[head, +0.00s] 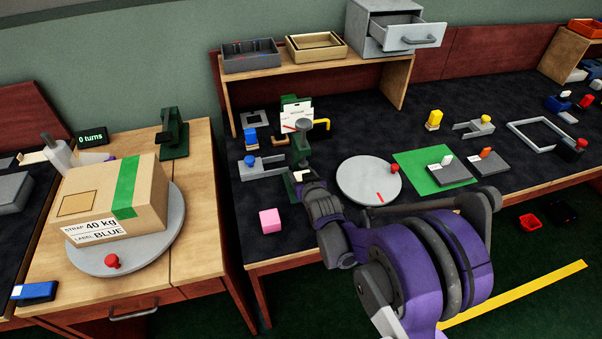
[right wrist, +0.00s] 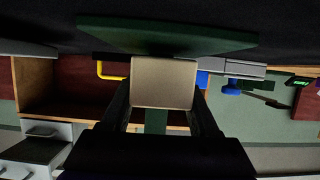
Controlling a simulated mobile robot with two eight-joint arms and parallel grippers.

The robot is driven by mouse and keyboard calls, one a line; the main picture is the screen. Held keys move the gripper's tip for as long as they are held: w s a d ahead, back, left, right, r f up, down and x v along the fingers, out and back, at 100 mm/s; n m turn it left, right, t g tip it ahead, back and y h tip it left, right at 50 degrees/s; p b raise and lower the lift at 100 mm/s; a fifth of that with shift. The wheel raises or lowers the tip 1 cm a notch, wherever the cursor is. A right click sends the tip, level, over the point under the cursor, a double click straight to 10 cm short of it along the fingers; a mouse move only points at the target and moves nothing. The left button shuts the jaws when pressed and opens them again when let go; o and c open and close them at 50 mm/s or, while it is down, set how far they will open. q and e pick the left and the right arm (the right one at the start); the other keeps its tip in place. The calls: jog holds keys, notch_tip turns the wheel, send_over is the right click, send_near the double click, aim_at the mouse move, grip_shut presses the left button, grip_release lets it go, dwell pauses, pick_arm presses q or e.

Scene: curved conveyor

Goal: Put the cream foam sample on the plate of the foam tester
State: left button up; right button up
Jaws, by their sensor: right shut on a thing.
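The cream foam sample (right wrist: 165,82) is a pale block between the two fingers of my right gripper (right wrist: 165,100) in the right wrist view. A small pale part of it shows in the head view (head: 301,175). The foam tester (head: 300,150) is a dark green stand with a white card behind it. Its green plate (right wrist: 165,36) lies right by the block in the upside-down right wrist view; I cannot tell whether they touch. In the head view my right gripper (head: 306,186) is at the tester's front. My left gripper is not in view.
A pink cube (head: 270,221) lies left of my right arm. A grey turntable (head: 368,181) with a red knob stands to the right, beside a green mat (head: 408,157). A blue-topped fixture (head: 262,168) is close on the tester's left. A boxed turntable (head: 172,232) is far left.

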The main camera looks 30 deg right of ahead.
jog(key=o, duration=1.3)
jog(key=shift+r, duration=0.1)
jog(key=shift+r, duration=0.2)
jog(key=shift+r+p, duration=0.5)
jog(key=shift+p, duration=0.15)
jog(key=s+a+r+g, duration=0.1)
jog(key=s+a, duration=0.2)
jog(key=s, duration=0.3)
jog(key=s+a+r+g+y+p, duration=0.1)
jog(key=s+a, duration=0.1)
jog(key=s, duration=0.4)
jog(key=s+a+r+n+g, duration=0.1)
jog(key=s+a, duration=0.2)
jog(key=s, duration=0.2)
jog(key=shift+s+a+y, duration=0.3)
jog(key=shift+s, duration=0.1)
jog(key=s+a+f+g, duration=0.1)
jog(key=s+a+g, duration=0.1)
jog(key=s, duration=0.5)
jog(key=s+a+f+n+g+y, duration=0.1)
jog(key=s+a+g, duration=0.2)
jog(key=s, duration=0.4)
jog(key=shift+s+a+f+n, duration=0.15)
jog(key=shift+s+a+n, duration=0.1)
jog(key=shift+a+n, duration=0.05)
